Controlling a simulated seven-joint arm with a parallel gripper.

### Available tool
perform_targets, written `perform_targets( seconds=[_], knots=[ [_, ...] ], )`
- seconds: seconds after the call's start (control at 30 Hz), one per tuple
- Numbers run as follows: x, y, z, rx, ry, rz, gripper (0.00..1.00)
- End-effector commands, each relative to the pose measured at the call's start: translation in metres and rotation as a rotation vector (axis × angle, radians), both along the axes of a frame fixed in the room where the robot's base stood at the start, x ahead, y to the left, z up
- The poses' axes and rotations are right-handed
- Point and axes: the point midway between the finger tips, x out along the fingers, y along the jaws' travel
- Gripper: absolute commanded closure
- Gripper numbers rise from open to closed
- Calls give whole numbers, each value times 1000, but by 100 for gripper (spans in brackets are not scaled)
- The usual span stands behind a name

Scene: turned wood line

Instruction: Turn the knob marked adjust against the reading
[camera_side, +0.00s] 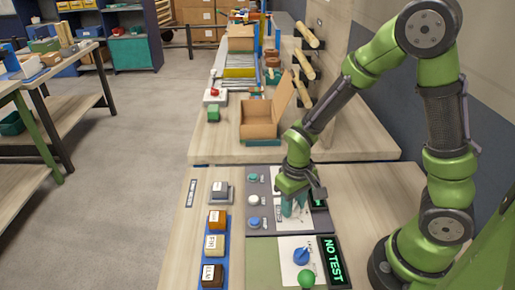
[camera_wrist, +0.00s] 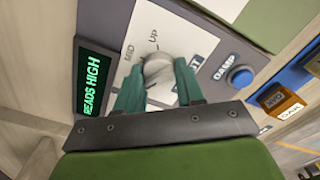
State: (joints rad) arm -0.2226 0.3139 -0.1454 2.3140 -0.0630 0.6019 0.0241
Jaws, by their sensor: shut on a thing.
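In the wrist view a pale grey knob (camera_wrist: 157,68) sits on a white plate (camera_wrist: 185,45) with the marks MID and UP around it. Another label beside the knob is partly hidden by a finger, so I cannot read it whole. My gripper (camera_wrist: 158,80) has its teal fingers shut on the knob, one on each side. A dark display (camera_wrist: 95,84) next to the plate reads READS HIGH in green. In the side view my gripper (camera_side: 294,207) is down on the grey panel (camera_side: 260,185) and hides the knob.
A blue button (camera_wrist: 240,77) sits near the DAMP label. In the side view, a second panel has a blue knob (camera_side: 302,256), a green ball (camera_side: 306,279) and a NO TEST display (camera_side: 333,262). Labelled blocks (camera_side: 214,243) line the left. An open cardboard box (camera_side: 260,122) stands behind.

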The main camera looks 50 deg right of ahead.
Motion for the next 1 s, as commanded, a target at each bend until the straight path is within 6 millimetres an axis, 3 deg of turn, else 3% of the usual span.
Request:
perform_targets(
  seconds=[0.2, 0.23, 0.37, 0.73, 0.87, 1.0],
  knots=[
    [1, -1, 1, -1, -3, 3, 93],
    [1, -1, 1, -1, -3, 3, 58],
    [0, 0, 0, 0, -2, 2, 38],
    [1, 0, 5, 0, -3, 1, 37],
    [2, 1, 23, 2, -8, 2, 37],
    [2, 0, 55, 2, -11, 1, 37]
  ],
)
